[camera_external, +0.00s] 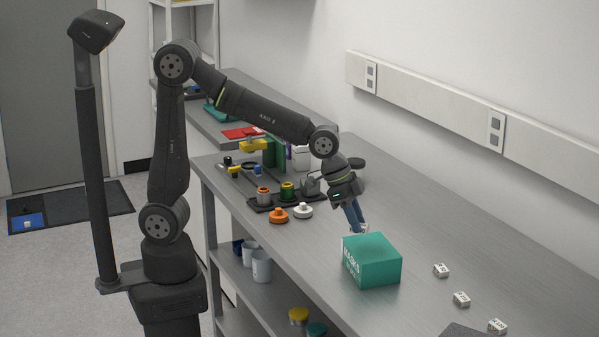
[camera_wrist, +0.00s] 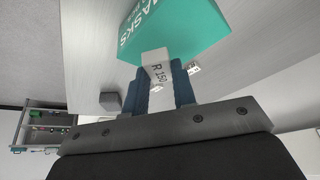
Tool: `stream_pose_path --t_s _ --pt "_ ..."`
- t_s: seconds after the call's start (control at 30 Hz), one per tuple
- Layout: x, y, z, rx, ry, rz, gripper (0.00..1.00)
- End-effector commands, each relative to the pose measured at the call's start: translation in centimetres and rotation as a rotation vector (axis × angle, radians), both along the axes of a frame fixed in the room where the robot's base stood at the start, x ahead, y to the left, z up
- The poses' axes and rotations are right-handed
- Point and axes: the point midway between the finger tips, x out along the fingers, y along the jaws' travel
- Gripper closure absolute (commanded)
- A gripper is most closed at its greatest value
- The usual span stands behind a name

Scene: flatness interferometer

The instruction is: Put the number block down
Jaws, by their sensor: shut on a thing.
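My gripper (camera_external: 355,220) has blue fingers and points down over the bench, just behind the teal box as the external view shows it. Three similar white blocks with dark marks, a near one (camera_external: 497,326), a middle one (camera_external: 461,299) and a far one (camera_external: 441,270), lie in a row on the bench at the right.
The teal "MASKS" box (camera_external: 372,262) stands close to my gripper and also fills the top of the wrist view (camera_wrist: 185,28). An orange knob (camera_external: 278,215), a white knob (camera_external: 303,210) and a dark weight tray stand to the left.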

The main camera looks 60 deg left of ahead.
Motion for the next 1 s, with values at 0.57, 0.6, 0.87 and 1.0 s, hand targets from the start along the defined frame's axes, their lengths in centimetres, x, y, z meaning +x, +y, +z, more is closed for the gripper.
stream_pose_path --t_s 0.57,0.6,0.87,1.0 --pt "0.9 0.4 -4.6 -0.001 -0.001 0.000 0.97" --pt "0.9 0.4 -4.6 -0.001 -0.001 0.000 0.97" --pt "0.9 0.4 -5.0 -0.001 0.001 0.000 0.74" --pt "0.9 0.4 -4.9 0.000 0.000 0.000 0.54"
